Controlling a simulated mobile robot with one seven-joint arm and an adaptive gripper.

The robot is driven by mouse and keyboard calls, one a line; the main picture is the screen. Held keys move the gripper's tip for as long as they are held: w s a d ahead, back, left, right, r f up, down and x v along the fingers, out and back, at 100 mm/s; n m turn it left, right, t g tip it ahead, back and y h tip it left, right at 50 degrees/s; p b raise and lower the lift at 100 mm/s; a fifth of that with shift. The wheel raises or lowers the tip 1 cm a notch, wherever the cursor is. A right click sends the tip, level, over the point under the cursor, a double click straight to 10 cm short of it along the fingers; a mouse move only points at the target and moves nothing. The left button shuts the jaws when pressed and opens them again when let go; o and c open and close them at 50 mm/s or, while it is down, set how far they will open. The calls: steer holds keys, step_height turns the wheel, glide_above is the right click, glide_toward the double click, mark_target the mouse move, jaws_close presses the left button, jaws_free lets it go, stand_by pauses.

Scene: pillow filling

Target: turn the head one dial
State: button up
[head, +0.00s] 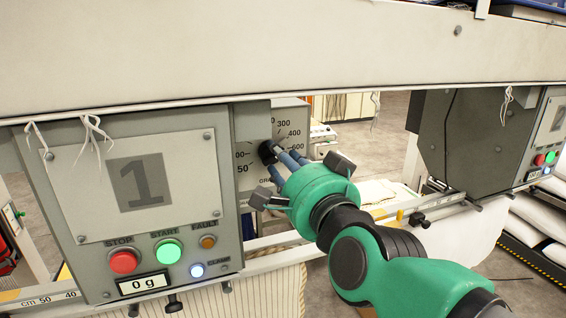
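The head one dial is a black knob (267,151) on a light grey face with printed numbers around it, just right of the panel marked 1 (142,182). My gripper (275,159) comes from the lower right, its blue-grey fingertips at the knob. The fingers and knob overlap in this view. I cannot tell whether the fingers grip the knob or only stand beside it. Part of the dial face and some lower markings are hidden behind my gripper.
The panel carries a red stop button (123,261), a green start button (167,252), an orange fault light and a display reading 0 g. A white beam (300,45) crosses above. A ruled rail runs below. A second head's panel (552,130) stands at right. White pillows lie at far right.

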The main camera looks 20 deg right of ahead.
steer(key=shift+c, duration=0.3)
jaws_close()
steer(key=shift+n, duration=0.4)
steer(key=shift+a+r+n+p, duration=0.15)
steer(key=shift+n+p, duration=0.4)
steer(key=shift+n, duration=0.7)
steer(key=shift+d+r+n+p, duration=0.1)
steer(key=shift+n+p, duration=0.4)
steer(key=shift+n, duration=0.75)
steer(key=shift+o, duration=0.3)
jaws_free()
steer(key=shift+s, duration=0.2)
